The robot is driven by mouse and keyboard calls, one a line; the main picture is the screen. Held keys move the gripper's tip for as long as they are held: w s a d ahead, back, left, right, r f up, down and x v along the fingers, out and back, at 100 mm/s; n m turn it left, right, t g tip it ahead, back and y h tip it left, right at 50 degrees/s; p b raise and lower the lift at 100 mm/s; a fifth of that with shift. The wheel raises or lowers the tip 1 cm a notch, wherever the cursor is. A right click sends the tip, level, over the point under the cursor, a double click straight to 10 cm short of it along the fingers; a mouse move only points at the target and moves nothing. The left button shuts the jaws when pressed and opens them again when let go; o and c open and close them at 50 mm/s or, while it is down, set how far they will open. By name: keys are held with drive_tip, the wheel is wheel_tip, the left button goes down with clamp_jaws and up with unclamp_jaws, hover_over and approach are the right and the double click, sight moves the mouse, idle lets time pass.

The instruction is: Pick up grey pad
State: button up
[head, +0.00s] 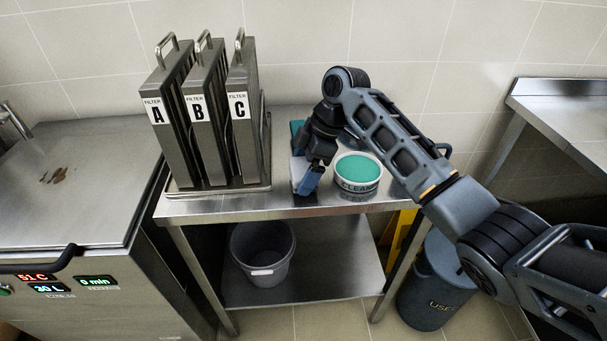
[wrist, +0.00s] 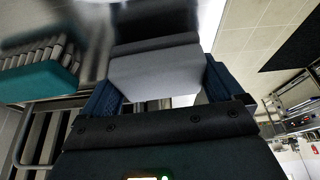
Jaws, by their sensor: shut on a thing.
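The grey pad (wrist: 155,75) is a light grey block between the two blue fingers of my gripper (wrist: 160,88) in the wrist view. The fingers touch it from both sides and are shut on it. In the head view my gripper (head: 308,180) points down at the steel table, left of the green-topped tub. The pad (head: 298,170) shows there only as a pale patch beside the fingers. I cannot tell whether it touches the table.
The tub marked CLEAN (head: 358,186) stands close right of my gripper. A teal-backed brush (wrist: 40,82) lies nearby. Filters A, B and C (head: 200,125) stand in a tray at left. A grey bucket (head: 262,255) is on the lower shelf; a USED bin (head: 432,290) stands on the floor.

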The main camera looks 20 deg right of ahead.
sight(303, 168)
drive_tip(key=v, duration=0.3)
drive_tip(key=shift+a+r, duration=0.1)
drive_tip(key=shift+a, duration=0.05)
drive_tip(key=s+d+r+b, duration=0.1)
drive_tip(key=s+d+r, duration=0.4)
drive_tip(key=d, duration=0.4)
drive_tip(key=shift+v, duration=0.8)
drive_tip(key=o, duration=0.4)
drive_tip(key=c, duration=0.3)
drive_tip(key=shift+s, duration=0.1)
